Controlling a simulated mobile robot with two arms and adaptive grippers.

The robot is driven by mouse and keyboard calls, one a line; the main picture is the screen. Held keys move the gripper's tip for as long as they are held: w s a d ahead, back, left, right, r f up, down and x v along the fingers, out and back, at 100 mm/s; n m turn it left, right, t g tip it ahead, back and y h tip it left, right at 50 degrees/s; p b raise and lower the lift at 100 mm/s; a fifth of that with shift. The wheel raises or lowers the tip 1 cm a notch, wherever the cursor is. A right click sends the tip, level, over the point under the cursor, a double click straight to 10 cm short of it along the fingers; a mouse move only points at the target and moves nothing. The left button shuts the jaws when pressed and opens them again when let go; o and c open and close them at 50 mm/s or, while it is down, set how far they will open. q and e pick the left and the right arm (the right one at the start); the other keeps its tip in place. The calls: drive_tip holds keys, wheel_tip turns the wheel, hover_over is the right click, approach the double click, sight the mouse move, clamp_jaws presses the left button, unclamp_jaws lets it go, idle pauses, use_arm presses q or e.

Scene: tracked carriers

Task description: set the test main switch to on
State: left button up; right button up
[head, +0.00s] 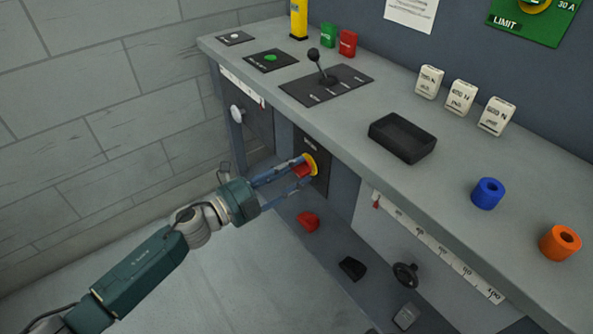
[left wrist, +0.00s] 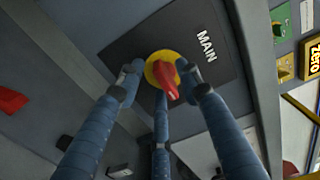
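The main switch (head: 312,160) is a red handle on a yellow disc, set on a dark plate on the bench's front face. It also shows in the left wrist view (left wrist: 167,80), beside the white word MAIN; its red handle is turned at an angle to the lettering. My left gripper (head: 302,171) is at the switch, its blue fingers spread around the red handle. In the left wrist view a gap shows between the left fingertip and the handle; the right fingertip is close to it, and I cannot tell if it touches. My right gripper is not in view.
The bench top (head: 345,120) holds a lever (head: 322,70), a black tray (head: 402,138), white weights (head: 461,97), a blue ring (head: 487,193) and an orange ring (head: 560,242). A scale strip (head: 440,250) runs along the front. A red block (head: 308,222) lies below the switch.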

use_arm(q)
drive_tip(key=v, duration=1.1)
